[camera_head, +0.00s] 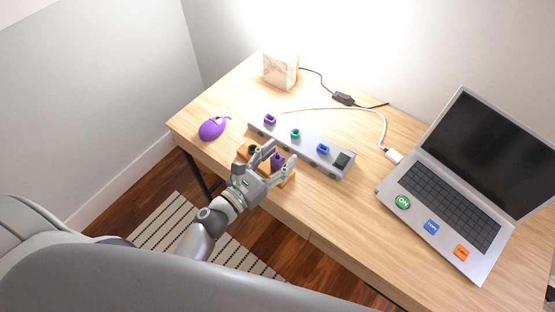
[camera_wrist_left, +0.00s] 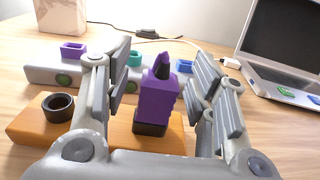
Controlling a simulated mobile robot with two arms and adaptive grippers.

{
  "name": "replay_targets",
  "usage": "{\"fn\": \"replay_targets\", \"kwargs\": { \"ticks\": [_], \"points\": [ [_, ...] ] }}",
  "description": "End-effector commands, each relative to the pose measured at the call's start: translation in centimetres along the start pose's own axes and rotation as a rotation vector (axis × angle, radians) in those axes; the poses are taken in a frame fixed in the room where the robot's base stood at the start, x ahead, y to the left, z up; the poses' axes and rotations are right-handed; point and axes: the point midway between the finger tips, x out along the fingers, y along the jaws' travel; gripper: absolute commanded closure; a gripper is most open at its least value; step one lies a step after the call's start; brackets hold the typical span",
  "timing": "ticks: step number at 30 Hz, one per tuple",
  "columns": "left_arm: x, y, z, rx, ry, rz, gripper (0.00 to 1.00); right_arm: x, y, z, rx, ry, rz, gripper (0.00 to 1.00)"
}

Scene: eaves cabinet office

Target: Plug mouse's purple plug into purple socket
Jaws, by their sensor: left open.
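The purple plug (camera_head: 277,160) stands upright in an orange holder (camera_head: 288,180), its black tip pointing up in the left wrist view (camera_wrist_left: 158,98). My left gripper (camera_head: 280,156) is open, with one finger on each side of the plug. In the left wrist view there are gaps between the plug and both fingers. The purple socket (camera_head: 270,119) is at the left end of the grey socket strip (camera_head: 310,143), behind the holder; it also shows in the left wrist view (camera_wrist_left: 73,51). The purple mouse (camera_head: 212,128) lies at the desk's left. My right gripper is not in view.
The strip also has a teal socket (camera_head: 295,133), a blue socket (camera_head: 323,148) and a dark switch (camera_head: 342,160). A black ring (camera_wrist_left: 58,107) is on the holder's left part. A lamp (camera_head: 280,71) stands behind, and an open laptop (camera_head: 450,195) is at right.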

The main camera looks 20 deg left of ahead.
Motion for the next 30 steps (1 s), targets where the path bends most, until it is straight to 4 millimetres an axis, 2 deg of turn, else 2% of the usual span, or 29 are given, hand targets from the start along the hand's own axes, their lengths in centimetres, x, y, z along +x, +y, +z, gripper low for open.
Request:
{"fn": "replay_targets", "kwargs": {
  "ticks": [2,12,13,23,30],
  "points": [
    [0.0,0.0,0.0,0.0,0.0,0.0,0.49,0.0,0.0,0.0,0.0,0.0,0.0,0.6],
    [-0.1,0.0,0.0,0.0,0.0,0.0,0.93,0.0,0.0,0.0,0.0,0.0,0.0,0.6],
    [-0.1,0.0,0.0,0.0,0.0,0.0,0.95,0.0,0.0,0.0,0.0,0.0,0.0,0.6],
    [-0.1,0.0,0.2,0.0,0.0,0.0,0.95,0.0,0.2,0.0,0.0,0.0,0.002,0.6],
    [-0.1,0.0,2.5,0.005,-0.001,-0.003,0.95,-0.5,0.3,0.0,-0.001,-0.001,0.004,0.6]
  ]
}}
